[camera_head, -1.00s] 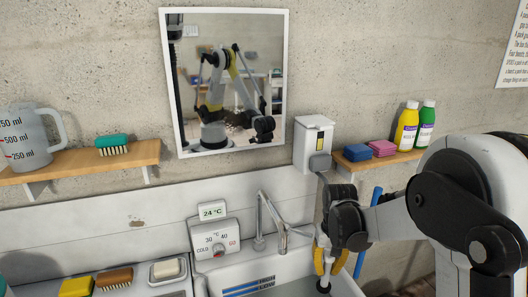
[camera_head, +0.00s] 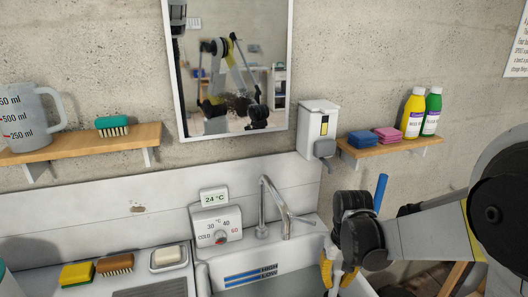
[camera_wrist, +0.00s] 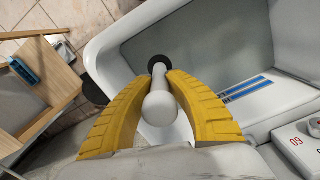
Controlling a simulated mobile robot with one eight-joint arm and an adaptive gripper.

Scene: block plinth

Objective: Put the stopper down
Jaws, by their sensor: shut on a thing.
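My gripper (camera_head: 338,278) is at the bottom of the head view, over the right part of the white basin (camera_head: 303,259). In the wrist view its two yellow fingers (camera_wrist: 159,95) are shut on the stopper (camera_wrist: 159,107), a pale stem with a rounded knob. A black disc (camera_wrist: 158,64) shows at the far end of the stem, against the basin wall. I cannot tell whether the stopper touches the basin.
A tap (camera_head: 272,205) and a temperature dial (camera_head: 216,227) stand behind the basin. A soap dish (camera_head: 169,262), a brown brush (camera_head: 115,263) and a yellow sponge (camera_head: 77,274) lie on the left counter. A dispenser (camera_head: 317,130) hangs above. A blue rod (camera_head: 380,192) stands behind my arm.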

